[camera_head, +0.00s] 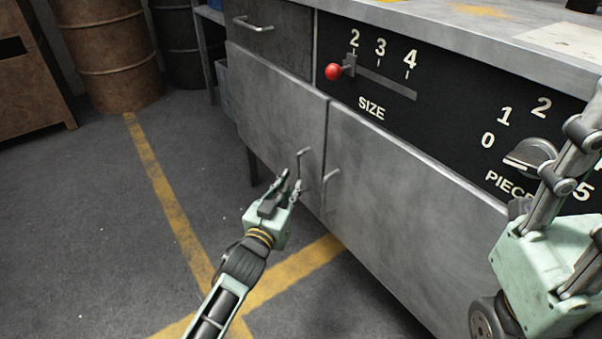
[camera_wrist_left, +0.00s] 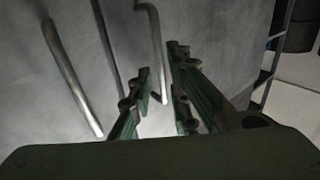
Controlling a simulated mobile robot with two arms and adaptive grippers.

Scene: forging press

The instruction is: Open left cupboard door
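The left cupboard door (camera_head: 275,110) is a grey metal panel, closed flush beside the right door (camera_head: 400,190). Its bent bar handle (camera_head: 301,160) is near the seam between the doors. My left gripper (camera_head: 291,180) is at this handle, with its fingers pointing up toward it. In the left wrist view, the fingers of my left gripper (camera_wrist_left: 160,80) are apart, and the left door's handle (camera_wrist_left: 153,40) shows in the gap between them. I cannot tell whether they touch it. My right gripper (camera_head: 575,140) is at the right edge, partly cut off.
The right door's handle (camera_head: 325,188) is close beside my left gripper. Above the doors are a drawer (camera_head: 265,35), a red-knobbed size lever (camera_head: 333,71) and a dial (camera_head: 530,155). Barrels (camera_head: 105,55) stand at the back left. The floor left of the cupboard is clear.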

